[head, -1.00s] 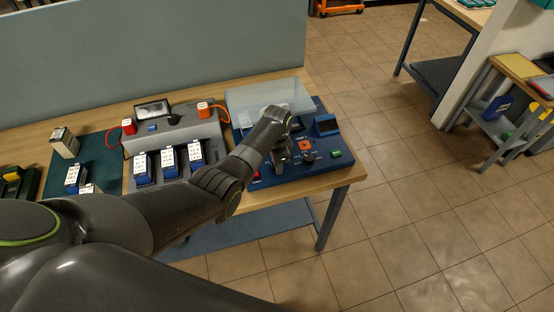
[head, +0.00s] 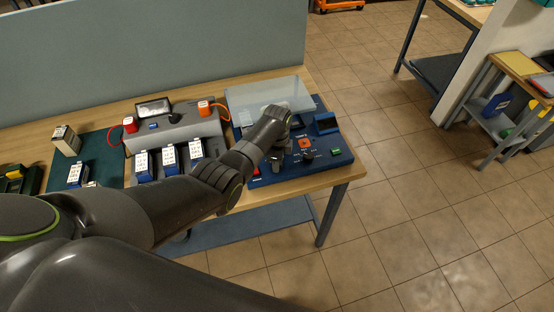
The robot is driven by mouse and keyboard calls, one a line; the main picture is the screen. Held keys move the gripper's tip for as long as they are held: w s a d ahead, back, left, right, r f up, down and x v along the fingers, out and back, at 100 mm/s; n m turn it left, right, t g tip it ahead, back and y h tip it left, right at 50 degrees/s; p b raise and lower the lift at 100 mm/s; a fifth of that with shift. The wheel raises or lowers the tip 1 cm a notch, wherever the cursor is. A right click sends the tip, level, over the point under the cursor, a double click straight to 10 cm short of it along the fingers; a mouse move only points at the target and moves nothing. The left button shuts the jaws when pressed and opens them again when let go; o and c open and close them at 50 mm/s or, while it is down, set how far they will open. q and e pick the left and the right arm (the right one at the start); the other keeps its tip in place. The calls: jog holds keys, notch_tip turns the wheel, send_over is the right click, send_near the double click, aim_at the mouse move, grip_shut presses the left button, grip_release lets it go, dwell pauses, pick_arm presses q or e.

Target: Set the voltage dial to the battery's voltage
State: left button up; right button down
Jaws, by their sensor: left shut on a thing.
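A blue tester panel (head: 335,158) sits at the right end of the bench. It carries an orange square (head: 306,143), a black knob (head: 308,155), a green button (head: 336,151) and a red part (head: 256,171). My left gripper (head: 277,165) points down at the panel, left of the black knob. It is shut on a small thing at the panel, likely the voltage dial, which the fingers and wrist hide. Blue-and-white batteries (head: 169,158) stand in a row in front of the grey charger (head: 180,132). Their printed values are too small to read. My right gripper is not in view.
A clear raised cover (head: 268,93) stands at the back of the panel, close behind my left wrist. A green mat (head: 94,147) with a pale box (head: 66,140) and more batteries lies at left. A grey partition (head: 150,50) backs the bench.

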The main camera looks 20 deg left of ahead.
pick_arm(q)
jog(key=shift+w+r, duration=0.1)
jog(key=o, duration=1)
jog(key=shift+c, duration=0.2)
jog(key=shift+r, duration=0.1)
jog(key=shift+r, duration=0.6)
notch_tip(320, 180, up, 16)
jog(key=b, duration=0.1)
jog(key=shift+b, duration=0.4)
jog(key=shift+f, duration=0.1)
